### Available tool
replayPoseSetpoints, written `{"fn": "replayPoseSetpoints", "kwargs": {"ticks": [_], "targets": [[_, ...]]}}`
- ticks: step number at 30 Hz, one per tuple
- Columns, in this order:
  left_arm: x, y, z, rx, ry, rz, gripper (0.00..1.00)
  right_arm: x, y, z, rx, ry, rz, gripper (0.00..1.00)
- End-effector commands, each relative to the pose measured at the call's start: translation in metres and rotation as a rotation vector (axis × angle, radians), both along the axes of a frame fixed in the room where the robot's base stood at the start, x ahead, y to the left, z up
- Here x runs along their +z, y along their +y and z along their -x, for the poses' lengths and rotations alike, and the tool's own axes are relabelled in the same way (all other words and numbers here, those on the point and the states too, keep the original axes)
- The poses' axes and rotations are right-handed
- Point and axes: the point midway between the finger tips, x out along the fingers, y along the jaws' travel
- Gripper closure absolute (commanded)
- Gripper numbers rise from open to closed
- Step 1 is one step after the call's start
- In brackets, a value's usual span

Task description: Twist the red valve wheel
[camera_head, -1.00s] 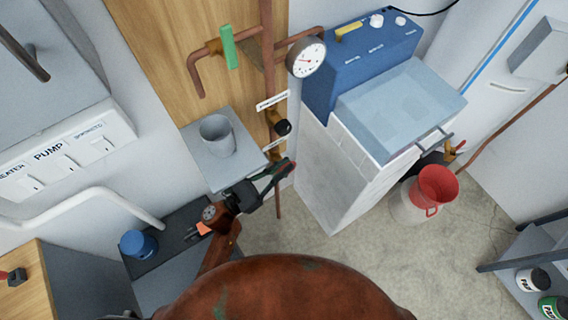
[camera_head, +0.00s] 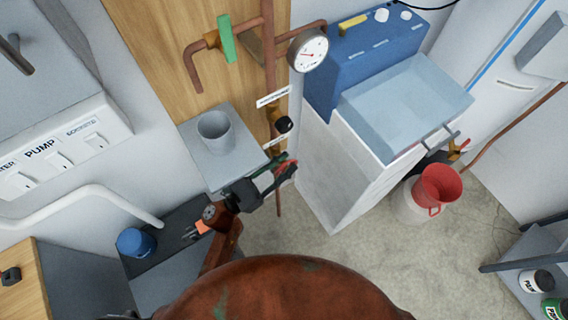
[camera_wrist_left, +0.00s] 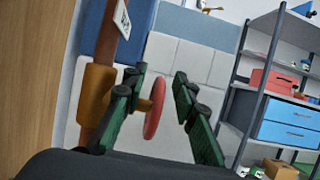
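The red valve wheel (camera_wrist_left: 155,107) shows nearly edge-on in the left wrist view, on a brass valve body (camera_wrist_left: 97,92) on a copper pipe. In the head view only a bit of its red (camera_head: 289,171) shows at my left fingertips. My left gripper (camera_wrist_left: 160,72) is open, with one dark green finger on each side of the wheel. I see a gap to the right finger; the left finger overlaps the valve stem, and I cannot tell whether it touches. In the head view my left gripper (camera_head: 281,170) is beside the lower pipe. My right gripper is not in view.
A grey mug (camera_head: 214,133) stands on a shelf left of the pipe. A gauge (camera_head: 307,50) and a green-handled valve (camera_head: 226,38) are above. A white cabinet with a blue unit (camera_head: 365,55) stands close right.

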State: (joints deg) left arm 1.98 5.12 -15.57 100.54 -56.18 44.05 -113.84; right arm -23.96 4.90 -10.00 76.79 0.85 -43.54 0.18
Motion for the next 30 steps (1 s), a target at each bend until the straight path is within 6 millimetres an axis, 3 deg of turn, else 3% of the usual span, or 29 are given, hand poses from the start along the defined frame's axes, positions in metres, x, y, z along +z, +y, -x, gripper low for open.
{"fn": "replayPoseSetpoints", "kwargs": {"ticks": [8, 21, 30], "targets": [[-0.003, 0.004, 0.002, 0.001, 0.003, -0.002, 0.74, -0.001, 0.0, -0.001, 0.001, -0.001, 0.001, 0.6], [-0.026, 0.052, 0.034, 0.0, 0.004, -0.001, 0.74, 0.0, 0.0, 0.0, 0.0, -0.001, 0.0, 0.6], [-0.028, 0.058, 0.039, 0.0, 0.001, -0.001, 0.74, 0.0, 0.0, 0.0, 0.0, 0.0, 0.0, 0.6]]}}
